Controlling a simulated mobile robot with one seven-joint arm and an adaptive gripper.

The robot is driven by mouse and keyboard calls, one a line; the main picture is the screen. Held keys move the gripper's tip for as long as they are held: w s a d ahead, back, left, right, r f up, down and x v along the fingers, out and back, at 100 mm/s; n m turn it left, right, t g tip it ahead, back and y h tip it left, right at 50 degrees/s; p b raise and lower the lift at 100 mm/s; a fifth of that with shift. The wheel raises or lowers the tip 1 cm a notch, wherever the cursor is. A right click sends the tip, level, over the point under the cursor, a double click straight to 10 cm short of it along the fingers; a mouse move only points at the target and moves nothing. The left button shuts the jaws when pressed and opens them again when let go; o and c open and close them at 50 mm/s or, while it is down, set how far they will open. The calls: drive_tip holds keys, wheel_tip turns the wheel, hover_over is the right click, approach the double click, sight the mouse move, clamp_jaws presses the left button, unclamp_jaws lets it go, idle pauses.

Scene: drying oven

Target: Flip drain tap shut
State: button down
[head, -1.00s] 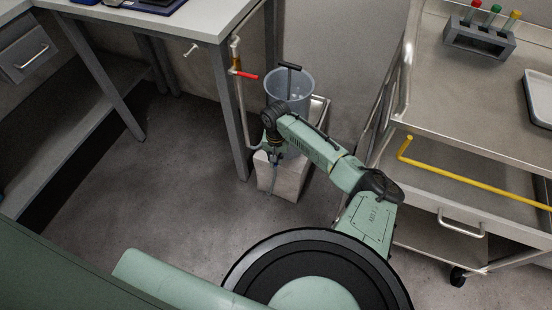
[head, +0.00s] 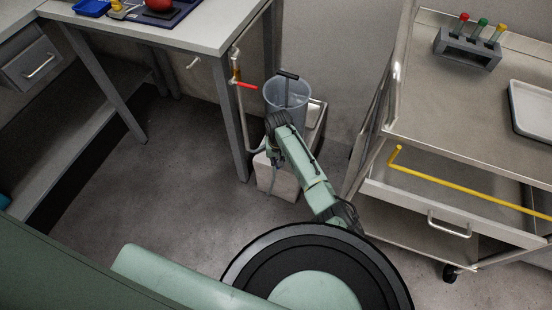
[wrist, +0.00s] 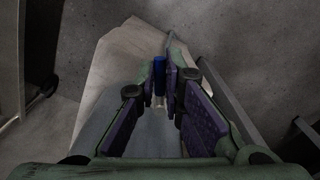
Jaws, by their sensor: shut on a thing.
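A brass tap (head: 236,74) with a red lever (head: 246,86) sits on the pipe beside the table leg in the head view. The lever points sideways to the right. In the wrist view my gripper (wrist: 165,68) has its two purple-padded fingers closed in around a blue handle (wrist: 159,66) with a pale metal stem. I cannot tell whether this handle belongs to the drain tap. In the head view my gripper is low beside the pale box, largely hidden by my arm.
A translucent bucket (head: 287,96) with a black T-handle stands behind my arm. A pale box (head: 278,182) is on the floor below it. A steel cart (head: 420,115) with a yellow rod (head: 470,188) is at right. The floor at left is clear.

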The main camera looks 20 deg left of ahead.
drive_tip(key=shift+w+d+n+p, duration=0.15)
drive_tip(key=shift+w+d+n, duration=0.1)
drive_tip(key=shift+n, duration=0.55)
drive_tip(key=shift+w+d+n+p, duration=0.2)
drive_tip(key=shift+d+n, duration=0.1)
drive_tip(key=shift+n, duration=0.5)
drive_tip(key=shift+w+d+n+p, duration=0.15)
drive_tip(key=shift+w+d+n, duration=0.1)
drive_tip(key=shift+n, duration=0.55)
drive_tip(key=shift+r, duration=0.1)
drive_tip(key=c, duration=1.7)
unclamp_jaws()
wheel_tip(320, 180, up, 12)
drive_tip(key=shift+c, duration=0.3)
